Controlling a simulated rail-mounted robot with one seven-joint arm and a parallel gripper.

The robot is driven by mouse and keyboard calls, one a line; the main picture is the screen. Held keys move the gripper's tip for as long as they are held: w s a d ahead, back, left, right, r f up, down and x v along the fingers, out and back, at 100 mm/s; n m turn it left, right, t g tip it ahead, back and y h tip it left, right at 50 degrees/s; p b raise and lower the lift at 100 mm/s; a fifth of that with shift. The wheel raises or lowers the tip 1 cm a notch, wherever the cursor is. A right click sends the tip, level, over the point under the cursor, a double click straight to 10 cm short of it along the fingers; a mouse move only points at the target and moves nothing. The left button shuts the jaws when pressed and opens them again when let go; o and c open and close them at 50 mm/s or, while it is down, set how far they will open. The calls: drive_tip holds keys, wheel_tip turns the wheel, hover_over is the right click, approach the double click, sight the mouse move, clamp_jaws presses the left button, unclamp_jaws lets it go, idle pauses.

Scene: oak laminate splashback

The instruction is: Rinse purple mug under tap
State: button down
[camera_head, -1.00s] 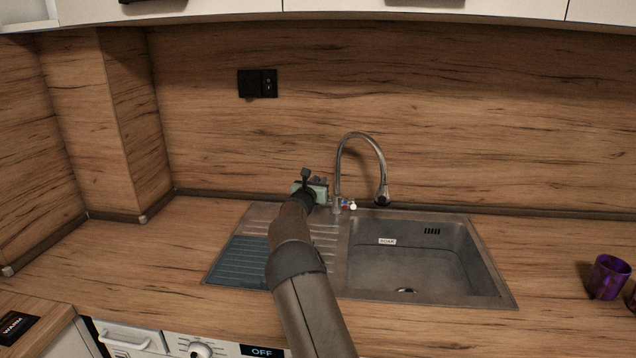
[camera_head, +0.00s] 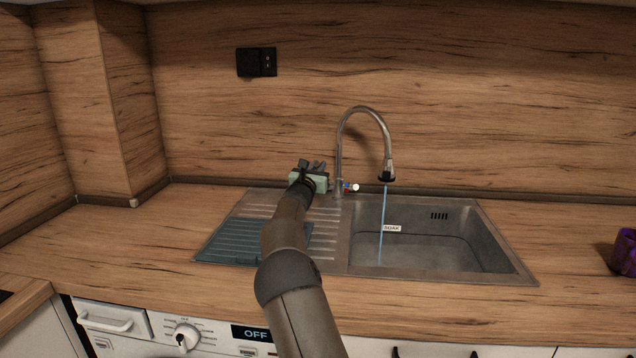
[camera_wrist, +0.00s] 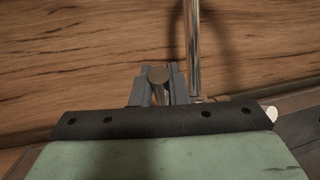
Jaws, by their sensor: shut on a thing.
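The purple mug (camera_head: 625,252) stands on the counter at the far right, cut by the picture edge and well apart from my gripper. The tap (camera_head: 364,110) arches over the sink basin (camera_head: 455,238), and a thin stream of water (camera_head: 383,225) runs from its spout into the basin. My gripper (camera_head: 316,166) is just left of the tap's base. In the wrist view my gripper (camera_wrist: 159,85) is shut on a small round-ended part, seemingly the tap handle (camera_wrist: 158,74), beside the tap's pipe (camera_wrist: 193,50). The grip is partly hidden in the head view.
A small white knob (camera_head: 355,187) with red and blue marks sits right of the tap base. A blue-grey mat (camera_head: 245,242) lies on the drainer. The counter left of the sink (camera_head: 140,230) is clear.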

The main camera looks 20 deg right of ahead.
drive_tip(key=shift+s+a+f+b, duration=0.2)
drive_tip(key=shift+f+b, duration=0.2)
drive_tip(key=shift+b, duration=0.55)
drive_tip(key=shift+r+t+h, duration=0.2)
drive_tip(key=shift+t+h, duration=0.1)
drive_tip(key=c, duration=1.4)
unclamp_jaws()
drive_tip(key=shift+s, duration=0.1)
drive_tip(key=b+v, duration=0.2)
drive_tip(key=v, duration=0.5)
drive_tip(key=shift+s+a, duration=0.15)
drive_tip(key=shift+s, duration=0.05)
drive_tip(key=shift+o, duration=0.3)
